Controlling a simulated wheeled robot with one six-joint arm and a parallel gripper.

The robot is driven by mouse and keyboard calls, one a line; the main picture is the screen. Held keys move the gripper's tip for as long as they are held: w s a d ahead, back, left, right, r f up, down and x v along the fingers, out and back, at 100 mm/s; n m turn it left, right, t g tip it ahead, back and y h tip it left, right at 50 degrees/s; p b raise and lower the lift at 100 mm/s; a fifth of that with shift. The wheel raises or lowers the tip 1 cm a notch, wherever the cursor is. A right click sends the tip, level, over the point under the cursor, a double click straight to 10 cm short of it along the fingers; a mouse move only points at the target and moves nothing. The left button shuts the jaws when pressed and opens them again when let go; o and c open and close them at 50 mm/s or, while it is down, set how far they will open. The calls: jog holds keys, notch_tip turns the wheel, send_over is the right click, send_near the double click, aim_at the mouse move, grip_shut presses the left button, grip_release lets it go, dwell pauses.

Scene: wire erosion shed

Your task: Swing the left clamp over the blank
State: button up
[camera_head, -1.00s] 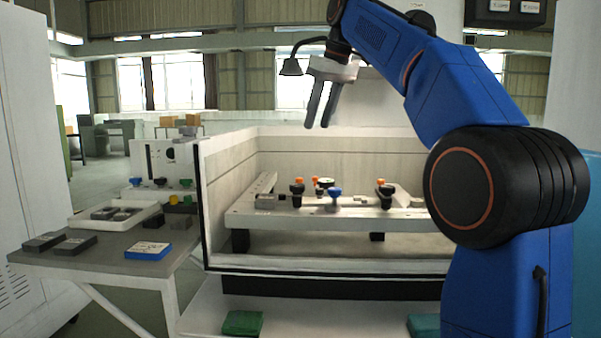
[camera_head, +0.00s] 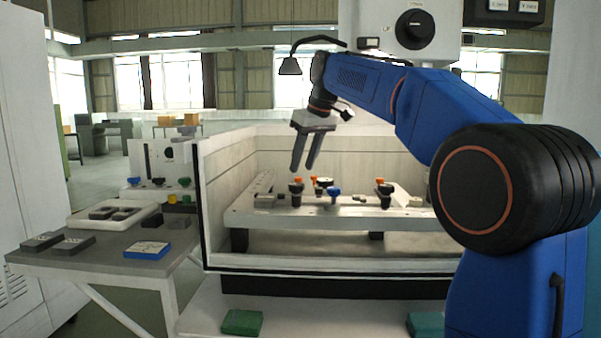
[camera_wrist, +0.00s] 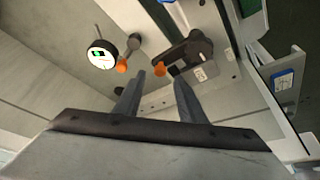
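The left clamp (camera_head: 296,190), with a black knob and an orange tip, stands at the left of the machine's pale work table (camera_head: 260,217). In the wrist view a dark clamp (camera_wrist: 192,48) with an orange tip lies just beyond the fingers, right of centre. My gripper (camera_head: 302,168) points down above the left clamp with a gap between its two fingers. The fingers also show in the wrist view (camera_wrist: 158,80), apart and holding nothing. A second black-knobbed clamp (camera_head: 384,190) stands at the right. I cannot make out the blank clearly.
A round dial (camera_wrist: 102,55) sits left of the clamp in the wrist view. A blue knob (camera_head: 335,194) stands between the clamps. The enclosure's front rim (camera_head: 330,266) and left wall (camera_head: 201,205) border the table. A side bench (camera_head: 95,262) carries blocks and a white tray (camera_head: 72,219).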

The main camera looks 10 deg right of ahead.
aim_at(301, 178)
jog(key=shift+x, duration=1.8)
jog(key=shift+c, duration=0.2)
grip_shut()
